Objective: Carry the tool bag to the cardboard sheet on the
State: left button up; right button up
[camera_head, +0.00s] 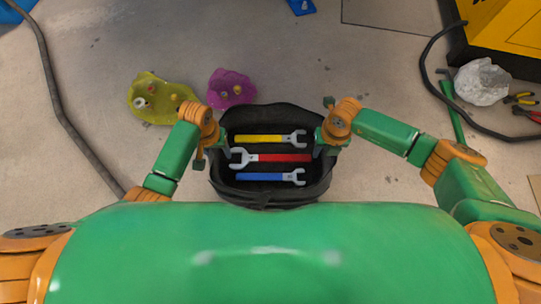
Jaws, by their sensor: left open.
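The black open tool bag (272,193) stands on the floor just in front of my body. Inside it lie a yellow wrench (262,139), a red wrench (285,157) and a blue wrench (262,177). My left gripper (208,152) is open at the bag's left rim. My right gripper (325,128) is at the bag's right rim; whether it is shut on the rim is unclear. A flat tan piece (536,190), cut off by the right edge, may be the cardboard sheet.
A yellow-green cloth (150,108) and a purple cloth (232,84), with small parts on them, lie beyond the bag. A yellow and black box (505,30), a dark cable (430,75), a white lump (481,82) and pliers (522,98) are at right. A hose (58,95) runs at left.

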pick_arm(q)
jog(key=shift+f, duration=0.6)
pick_arm(e)
jog(key=shift+f, duration=1)
pick_arm(q)
jog(key=shift+c, duration=0.2)
pick_arm(e)
jog(key=shift+c, duration=0.2)
pick_arm(q)
jog(key=c, duration=0.3)
pick_arm(e)
jog(key=c, duration=0.3)
pick_arm(q)
grip_shut()
pick_arm(e)
grip_shut()
jog(key=shift+r, duration=0.1)
